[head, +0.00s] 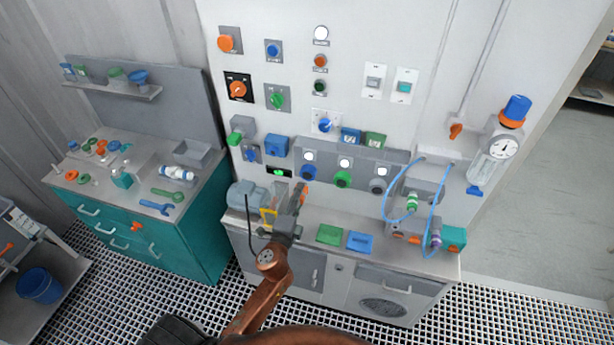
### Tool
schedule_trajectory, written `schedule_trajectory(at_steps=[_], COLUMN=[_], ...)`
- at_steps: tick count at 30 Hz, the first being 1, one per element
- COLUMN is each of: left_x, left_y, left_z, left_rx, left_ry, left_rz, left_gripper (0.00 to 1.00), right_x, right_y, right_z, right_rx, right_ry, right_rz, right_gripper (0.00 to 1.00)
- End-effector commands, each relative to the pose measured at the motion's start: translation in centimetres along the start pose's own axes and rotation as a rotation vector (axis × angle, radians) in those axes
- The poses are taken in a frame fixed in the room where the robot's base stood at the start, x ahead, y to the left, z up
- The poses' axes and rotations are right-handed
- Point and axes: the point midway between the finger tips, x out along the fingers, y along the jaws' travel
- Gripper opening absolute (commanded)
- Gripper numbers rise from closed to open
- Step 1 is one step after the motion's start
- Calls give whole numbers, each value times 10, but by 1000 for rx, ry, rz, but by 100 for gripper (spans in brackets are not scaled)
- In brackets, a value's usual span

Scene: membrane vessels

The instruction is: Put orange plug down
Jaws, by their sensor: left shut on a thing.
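My left gripper (296,201) is in front of the wall panel, above the grey bench. It is shut on a small orange thing at its tips, which looks like the orange plug (304,188). The gripper hides most of it, so its shape is unclear. It is near the row of sockets, just below the blue plug (308,173). I cannot tell whether it touches the panel or the bench. My right gripper is not in view.
Blue hoses (432,215) loop at the right. A teal cabinet (190,235) with loose parts stands left.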

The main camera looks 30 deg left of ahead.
Motion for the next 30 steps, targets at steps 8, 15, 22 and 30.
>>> schedule_trajectory(at_steps=[8, 15, 22, 30], left_x=[0, -23, -103, -175], left_y=[0, 13, 40, 46], left_z=[0, -15, -68, -113], left_rx=[0, 11, 24, 4], left_ry=[0, 28, 132, 221], left_rz=[-1, 1, -2, 1], left_gripper=[0, 0, 0, 0], right_x=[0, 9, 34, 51], right_y=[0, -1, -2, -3], right_z=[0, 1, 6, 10], right_rx=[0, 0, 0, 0], right_ry=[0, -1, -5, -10], right_rz=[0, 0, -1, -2], right_gripper=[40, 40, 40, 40])
